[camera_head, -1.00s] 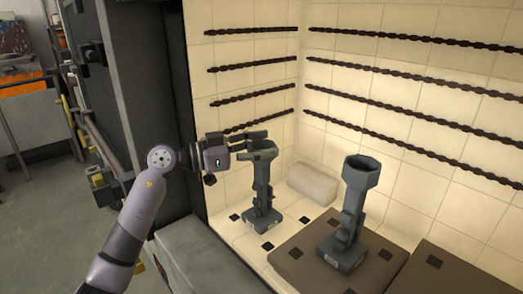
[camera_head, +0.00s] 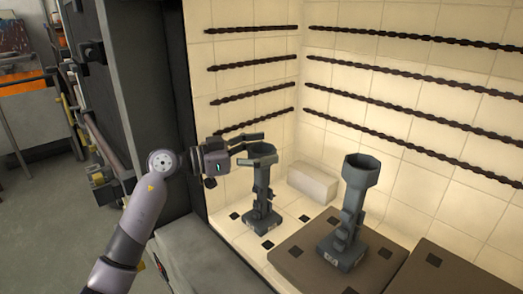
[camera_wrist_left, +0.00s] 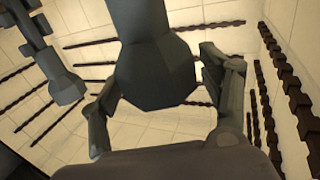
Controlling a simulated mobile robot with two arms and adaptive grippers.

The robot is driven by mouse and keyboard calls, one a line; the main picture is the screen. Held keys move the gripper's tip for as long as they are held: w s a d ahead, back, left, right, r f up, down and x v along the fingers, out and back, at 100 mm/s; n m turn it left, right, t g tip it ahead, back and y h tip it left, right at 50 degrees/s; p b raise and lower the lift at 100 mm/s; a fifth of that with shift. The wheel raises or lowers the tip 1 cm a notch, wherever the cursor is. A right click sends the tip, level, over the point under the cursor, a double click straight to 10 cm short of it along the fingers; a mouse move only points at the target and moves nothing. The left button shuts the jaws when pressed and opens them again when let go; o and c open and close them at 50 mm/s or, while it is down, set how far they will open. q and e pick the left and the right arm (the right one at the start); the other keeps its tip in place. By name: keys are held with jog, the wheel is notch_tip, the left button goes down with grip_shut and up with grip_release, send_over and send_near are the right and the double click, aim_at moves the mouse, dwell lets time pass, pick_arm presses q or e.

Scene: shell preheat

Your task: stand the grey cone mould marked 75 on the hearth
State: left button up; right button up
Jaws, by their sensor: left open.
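Two grey cone moulds show in the head view, both upright with wide faceted cups on top. One mould (camera_head: 262,200) stands on the pale tiled floor inside the box, at its back left. The other mould (camera_head: 351,205) stands on a brown slab to the right. Their base marks are too small to read, so I cannot tell which is 75. My left gripper (camera_head: 250,149) is open at the cup of the left mould. In the left wrist view, this mould's cup (camera_wrist_left: 155,75) shows between the spread fingers. My right gripper is not in view.
Brown slabs (camera_head: 305,250) with dark square patches cover the right of the floor. A pale block (camera_head: 313,182) lies against the back wall behind the moulds. Dark twisted bars (camera_head: 400,97) line the tiled walls. The grey front ledge (camera_head: 200,255) is clear.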

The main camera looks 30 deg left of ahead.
pick_arm(q)
jog(key=b+v, duration=0.4)
jog(key=v, duration=0.8)
dwell(0.4)
